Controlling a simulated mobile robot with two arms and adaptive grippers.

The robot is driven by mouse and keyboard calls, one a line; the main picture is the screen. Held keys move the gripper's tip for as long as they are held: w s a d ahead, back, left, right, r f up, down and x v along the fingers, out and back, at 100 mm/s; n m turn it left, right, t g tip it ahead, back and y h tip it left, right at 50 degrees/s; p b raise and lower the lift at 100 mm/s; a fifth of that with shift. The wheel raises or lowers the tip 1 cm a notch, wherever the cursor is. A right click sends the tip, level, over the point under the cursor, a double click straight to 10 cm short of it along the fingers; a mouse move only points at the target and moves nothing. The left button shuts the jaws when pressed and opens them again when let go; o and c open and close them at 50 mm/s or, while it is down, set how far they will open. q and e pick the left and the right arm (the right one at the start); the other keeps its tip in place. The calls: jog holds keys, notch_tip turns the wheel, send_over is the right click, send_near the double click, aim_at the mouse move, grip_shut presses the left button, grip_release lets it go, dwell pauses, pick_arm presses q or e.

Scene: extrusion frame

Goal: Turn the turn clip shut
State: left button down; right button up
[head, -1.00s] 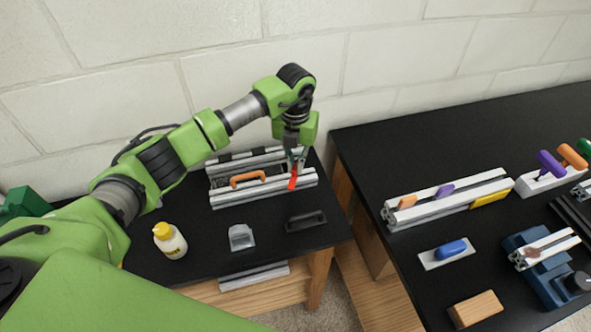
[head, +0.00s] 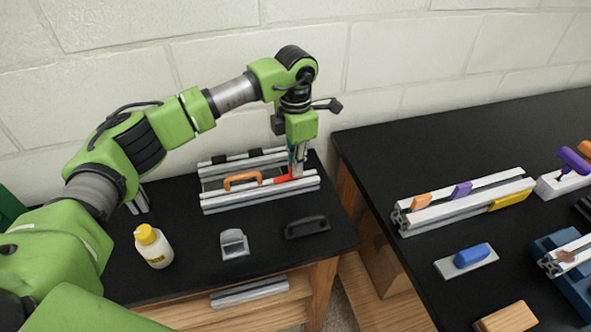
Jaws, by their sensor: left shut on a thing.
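The red turn clip (head: 283,179) sits on the right part of the front bar of an aluminium extrusion frame (head: 248,201) on the left black table. It now points left, lying roughly along the bar. My left gripper (head: 297,173) reaches down from above and is shut on the right end of the clip. The fingertips partly hide that end, and I cannot tell whether the clip is fully seated. My right gripper is not in view.
An orange handle (head: 242,178) stands on the frame left of the clip. A yellow-capped bottle (head: 154,248), a grey bracket (head: 234,244) and a black handle (head: 307,227) are in front. The right table (head: 370,150) holds another extrusion assembly (head: 465,207). A wall is close behind.

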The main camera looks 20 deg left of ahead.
pick_arm(q)
jog(key=shift+m+b, duration=0.45)
jog(key=shift+m, duration=0.35)
jog(key=c, duration=2.2)
grip_release()
jog(key=shift+o, duration=0.2)
jog(key=shift+r, duration=0.1)
notch_tip(320, 180, up, 12)
